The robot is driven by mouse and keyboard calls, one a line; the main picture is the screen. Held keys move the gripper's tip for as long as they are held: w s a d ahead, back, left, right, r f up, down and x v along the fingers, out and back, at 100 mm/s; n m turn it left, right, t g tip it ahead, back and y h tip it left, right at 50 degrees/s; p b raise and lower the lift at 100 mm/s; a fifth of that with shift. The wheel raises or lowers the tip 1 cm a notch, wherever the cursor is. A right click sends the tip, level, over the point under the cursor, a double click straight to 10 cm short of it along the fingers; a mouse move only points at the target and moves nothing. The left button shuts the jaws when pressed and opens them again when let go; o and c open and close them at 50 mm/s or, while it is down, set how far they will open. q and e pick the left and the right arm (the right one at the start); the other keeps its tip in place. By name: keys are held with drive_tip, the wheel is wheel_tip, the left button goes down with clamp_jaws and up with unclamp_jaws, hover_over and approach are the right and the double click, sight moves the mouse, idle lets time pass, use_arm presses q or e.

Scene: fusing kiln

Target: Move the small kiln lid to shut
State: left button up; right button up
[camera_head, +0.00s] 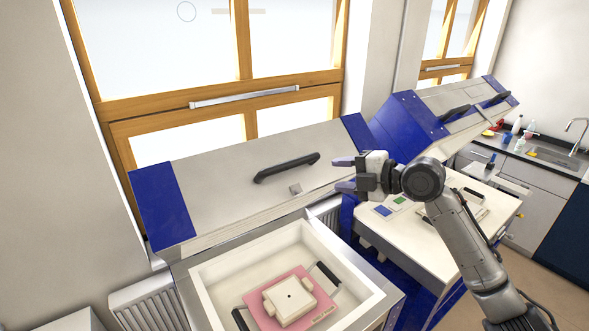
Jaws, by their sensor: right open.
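The nearer kiln's lid (235,178) is a grey panel with blue ends and one black bar handle (286,167). It stands raised and tilted back behind the kiln's open chamber (210,290); I take it for the small kiln's lid. My right gripper (344,173) comes in from the right. Its fingers are apart and empty, and point left toward the handle. In the picture a gap separates the fingertips from the handle's right end. I see no contact. My left gripper is out of view.
In the chamber lies a pink board (268,315) with black handles, bearing a cream block (291,301). A second blue and grey kiln lid (425,112) with two handles stands behind my right arm. A radiator (148,303) is lower left.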

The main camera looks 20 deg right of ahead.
sight(298, 163)
drive_tip(key=p+x, duration=0.1)
drive_tip(key=x, duration=0.3)
drive_tip(key=r+p+x, duration=0.1)
drive_tip(key=p+x, duration=0.1)
drive_tip(key=x, duration=0.1)
drive_tip(key=w+r+p+x, duration=0.1)
drive_tip(key=x, duration=0.3)
drive_tip(key=shift+w+a, duration=0.1)
drive_tip(key=shift+w, duration=0.1)
drive_tip(key=shift+w+a+f+p, duration=0.25)
drive_tip(key=shift+w+a+p, duration=0.15)
drive_tip(key=shift+w, duration=0.1)
drive_tip(key=shift+c, duration=0.3)
drive_tip(key=c, duration=0.6)
clamp_jaws()
